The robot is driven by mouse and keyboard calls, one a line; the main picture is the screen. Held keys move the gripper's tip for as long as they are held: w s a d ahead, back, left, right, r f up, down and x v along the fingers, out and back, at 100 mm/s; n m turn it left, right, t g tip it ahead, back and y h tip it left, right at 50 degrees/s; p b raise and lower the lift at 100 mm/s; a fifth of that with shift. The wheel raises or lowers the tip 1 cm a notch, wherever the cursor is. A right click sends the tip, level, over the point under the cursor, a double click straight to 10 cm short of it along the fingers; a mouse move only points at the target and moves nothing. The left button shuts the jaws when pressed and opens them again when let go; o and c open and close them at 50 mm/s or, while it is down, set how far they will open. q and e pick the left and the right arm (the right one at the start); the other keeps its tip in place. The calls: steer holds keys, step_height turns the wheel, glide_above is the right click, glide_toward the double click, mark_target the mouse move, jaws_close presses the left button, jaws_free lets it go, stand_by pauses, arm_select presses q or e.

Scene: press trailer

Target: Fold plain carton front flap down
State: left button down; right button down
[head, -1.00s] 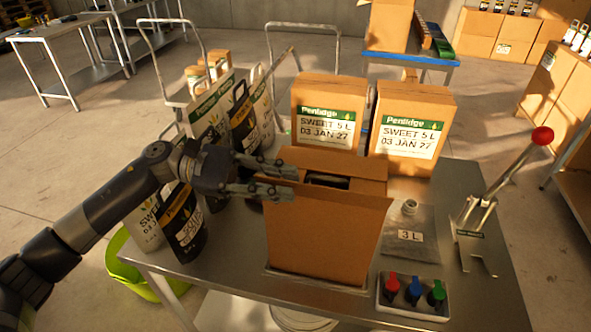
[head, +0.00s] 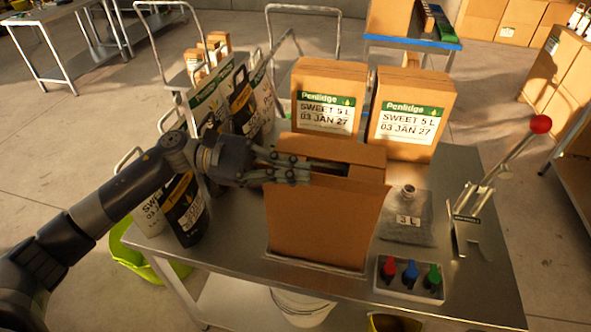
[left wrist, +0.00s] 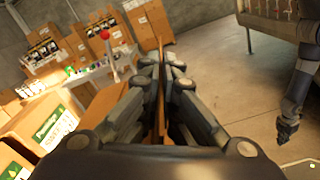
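The plain carton (head: 318,230) stands upright on the steel table, its top open with a dark gap inside. The front flap (left wrist: 158,125) shows edge-on as a thin brown strip between my left fingers in the left wrist view. My left gripper (head: 325,172) reaches in from the left at the carton's top edge, one finger on each side of the front flap, close together on it. My right gripper (left wrist: 287,130) hangs away at the right in the left wrist view, too small to judge.
Two labelled cartons (head: 328,112) (head: 410,118) stand behind. Labelled pouches (head: 184,212) stand at left. A clear 3 L bag (head: 407,222), a button box (head: 409,278) and a red-knobbed lever press (head: 470,220) are at right. The table (head: 230,258) is bare at front left.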

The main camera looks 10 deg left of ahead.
arm_select(q)
steer(key=shift+w+n+b, duration=0.4)
steer(key=shift+n+b, duration=0.35)
steer(key=shift+b, duration=0.4)
steer(key=shift+w+n+b, duration=0.35)
steer(key=shift+n+b, duration=0.4)
steer(key=shift+b, duration=0.4)
steer(key=shift+w+r+n+b, duration=0.25)
steer(key=shift+w+n+b, duration=0.25)
steer(key=shift+n+b, duration=0.5)
steer(key=shift+w+r+n+b, duration=0.1)
steer(key=shift+w+n+b, duration=0.35)
steer(key=shift+n, duration=0.55)
steer(key=c, duration=1.9)
jaws_free()
steer(key=shift+a, duration=0.15)
steer(key=a, duration=1.2)
